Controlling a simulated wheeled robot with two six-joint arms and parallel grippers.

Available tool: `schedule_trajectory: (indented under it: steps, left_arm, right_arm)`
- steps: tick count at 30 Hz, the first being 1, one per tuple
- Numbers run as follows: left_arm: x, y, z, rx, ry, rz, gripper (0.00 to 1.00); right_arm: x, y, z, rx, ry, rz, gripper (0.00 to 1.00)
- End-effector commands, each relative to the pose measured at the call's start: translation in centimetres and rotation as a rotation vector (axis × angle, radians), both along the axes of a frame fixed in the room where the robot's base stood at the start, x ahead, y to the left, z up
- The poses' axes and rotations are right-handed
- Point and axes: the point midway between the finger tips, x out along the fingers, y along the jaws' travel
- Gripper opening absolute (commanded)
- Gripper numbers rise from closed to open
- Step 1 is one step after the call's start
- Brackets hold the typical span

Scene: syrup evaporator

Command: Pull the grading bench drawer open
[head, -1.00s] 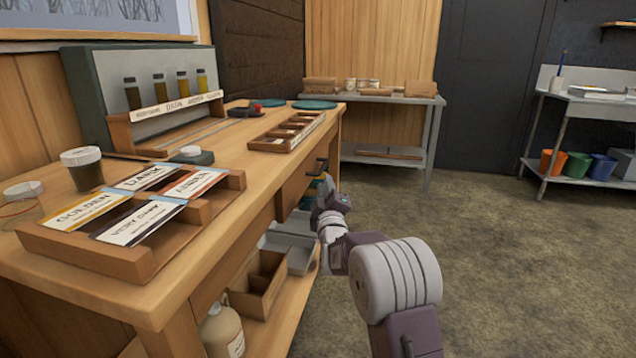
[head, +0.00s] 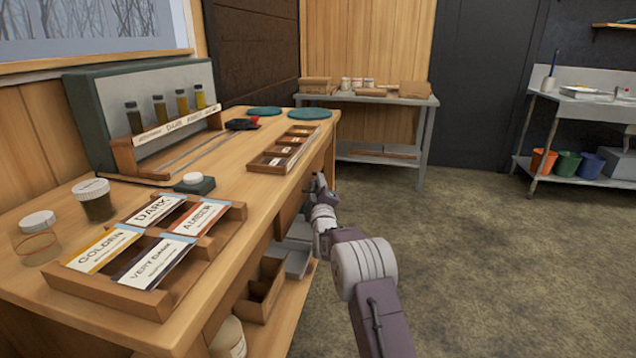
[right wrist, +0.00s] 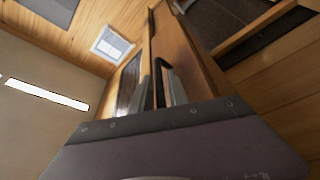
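The grading bench (head: 222,196) runs along the left in the head view. Its drawer front (head: 289,212) is under the top on the right side, partly hidden by my right arm. My right gripper (head: 319,184) is at the drawer front and covers the handle in the head view. In the right wrist view, the dark handle (right wrist: 160,70) stands off the wooden drawer front (right wrist: 180,48). The right gripper's fingers (right wrist: 161,92) stand apart with the handle between them; whether they touch it is unclear. The drawer looks shut. My left gripper is not in view.
A label rack (head: 118,296), jars and a divided tray (head: 262,163) stand on the bench top. Boxes sit on the lower shelf (head: 288,318). A metal side table (head: 380,100) stands behind. The floor (head: 480,260) to the right is clear.

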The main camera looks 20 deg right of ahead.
Motion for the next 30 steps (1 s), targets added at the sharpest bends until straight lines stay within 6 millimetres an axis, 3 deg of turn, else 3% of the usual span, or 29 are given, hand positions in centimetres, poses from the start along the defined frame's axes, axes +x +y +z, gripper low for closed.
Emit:
schedule_trajectory:
  steps: [1,3,4,30]
  left_arm:
    - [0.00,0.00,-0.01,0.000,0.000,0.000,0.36]
    - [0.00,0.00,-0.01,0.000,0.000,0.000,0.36]
    - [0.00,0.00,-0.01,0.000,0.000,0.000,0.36]
    - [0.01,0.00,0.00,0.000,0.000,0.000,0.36]
  right_arm:
    - [-0.01,0.00,0.00,0.000,0.000,0.000,0.20]
    - [-0.02,0.01,0.00,0.000,0.000,0.000,0.03]
    - [-0.02,0.01,0.00,0.000,0.000,0.000,0.00]
    - [-0.02,0.06,-0.04,0.000,0.002,0.001,0.00]
